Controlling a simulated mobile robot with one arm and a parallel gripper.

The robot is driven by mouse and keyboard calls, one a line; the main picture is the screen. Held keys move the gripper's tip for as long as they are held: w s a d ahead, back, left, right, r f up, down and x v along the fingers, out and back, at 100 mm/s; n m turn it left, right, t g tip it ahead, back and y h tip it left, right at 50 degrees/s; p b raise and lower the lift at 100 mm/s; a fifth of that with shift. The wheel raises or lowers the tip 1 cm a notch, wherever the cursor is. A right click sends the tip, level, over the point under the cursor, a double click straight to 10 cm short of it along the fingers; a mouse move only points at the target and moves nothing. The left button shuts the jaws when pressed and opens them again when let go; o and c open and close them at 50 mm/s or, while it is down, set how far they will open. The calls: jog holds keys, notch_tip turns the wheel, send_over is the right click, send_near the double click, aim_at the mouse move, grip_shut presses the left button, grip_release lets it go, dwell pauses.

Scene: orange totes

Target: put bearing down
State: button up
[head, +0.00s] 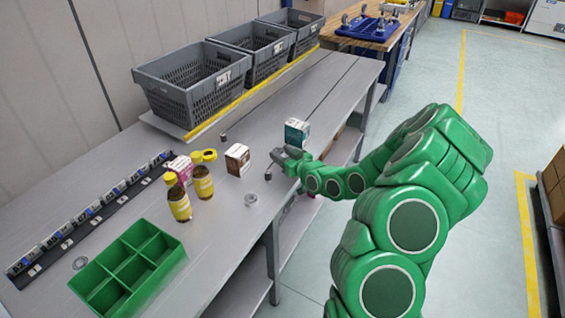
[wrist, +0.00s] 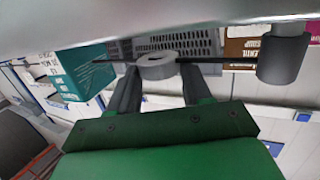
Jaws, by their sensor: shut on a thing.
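My gripper (head: 279,157) is low over the right part of the grey workbench (head: 325,88), between a teal box and a small dark cylinder. In the wrist view its two fingers (wrist: 157,80) are shut on a grey ring-shaped bearing (wrist: 157,66), held at the fingertips. The bearing is close to the bench surface; I cannot tell whether it touches. It is not clearly visible in the head view. Another metal ring (head: 251,200) lies on the bench nearer the front, and a flat ring (head: 80,263) lies by the green tray.
The teal box (head: 297,132) stands just behind my gripper; the dark cylinder (head: 268,177) is just in front. A brown-white box (head: 237,159), two yellow-capped bottles (head: 179,201) (head: 203,182) and a green divided tray (head: 128,272) stand leftward. Grey crates (head: 195,85) line the back.

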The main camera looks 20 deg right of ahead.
aim_at(296, 179)
jog(key=shift+f, duration=1.7)
jog(key=shift+f, duration=0.1)
jog(key=o, duration=1.1)
jog(key=shift+f, duration=0.1)
jog(key=shift+v, duration=1.35)
jog(key=shift+f+v, duration=0.2)
jog(key=shift+v, duration=2.25)
jog(key=shift+o, duration=0.4)
jog(key=shift+s+r, duration=0.1)
jog(key=shift+s, duration=0.1)
